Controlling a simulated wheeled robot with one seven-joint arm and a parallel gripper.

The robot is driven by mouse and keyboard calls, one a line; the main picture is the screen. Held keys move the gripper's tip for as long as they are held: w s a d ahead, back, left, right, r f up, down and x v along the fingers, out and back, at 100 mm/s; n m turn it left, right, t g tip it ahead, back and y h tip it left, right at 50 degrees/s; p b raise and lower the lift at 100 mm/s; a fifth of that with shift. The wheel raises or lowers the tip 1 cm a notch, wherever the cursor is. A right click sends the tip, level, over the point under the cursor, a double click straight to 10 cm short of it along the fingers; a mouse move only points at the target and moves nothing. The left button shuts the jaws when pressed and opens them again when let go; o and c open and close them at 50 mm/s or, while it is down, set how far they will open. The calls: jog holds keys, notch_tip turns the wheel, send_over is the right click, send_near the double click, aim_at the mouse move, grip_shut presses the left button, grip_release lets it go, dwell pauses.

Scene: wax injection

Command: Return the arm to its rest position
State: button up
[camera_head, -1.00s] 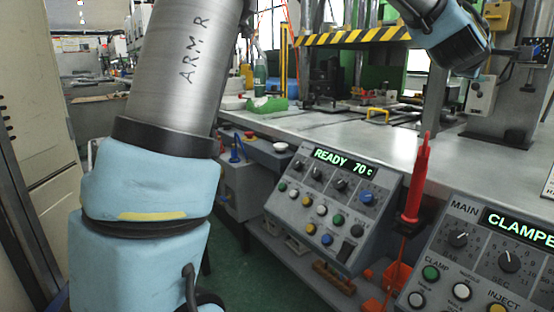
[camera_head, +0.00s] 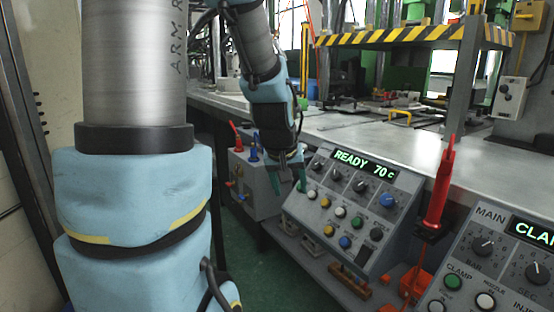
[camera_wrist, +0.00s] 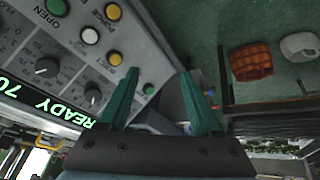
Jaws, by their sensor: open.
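My gripper (camera_head: 290,186) hangs low at the end of my arm in the head view, pointing down by the left end of the READY 70 c control panel (camera_head: 352,212). Its two green fingers also show in the wrist view (camera_wrist: 160,78), spread apart with nothing between them. The same panel (camera_wrist: 72,58) fills the left of the wrist view, close to the left finger. I cannot tell whether that finger touches it. My upper arm and blue joints cover the left of the head view.
A grey box (camera_head: 254,190) with red and blue handles stands behind my gripper. The MAIN panel (camera_head: 495,262) and a red tool (camera_head: 438,190) are at the right. The bench (camera_head: 460,168) runs behind, under a striped machine frame (camera_head: 390,36). Green floor shows below.

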jog(key=s+a+f+g+y, duration=0.25)
jog(key=s+a+f, duration=0.25)
jog(key=s+a, duration=0.5)
jog(key=w+p+v, duration=0.2)
jog(key=p+v, duration=0.7)
jog(key=w+r+p+v, duration=0.1)
jog(key=w+p+v, duration=0.1)
jog(key=p+v, duration=0.7)
jog(key=shift+a+r+m+g+h+p, duration=0.25)
jog(key=shift+a+m+g+h+p, duration=0.1)
jog(key=shift+g+p, duration=0.15)
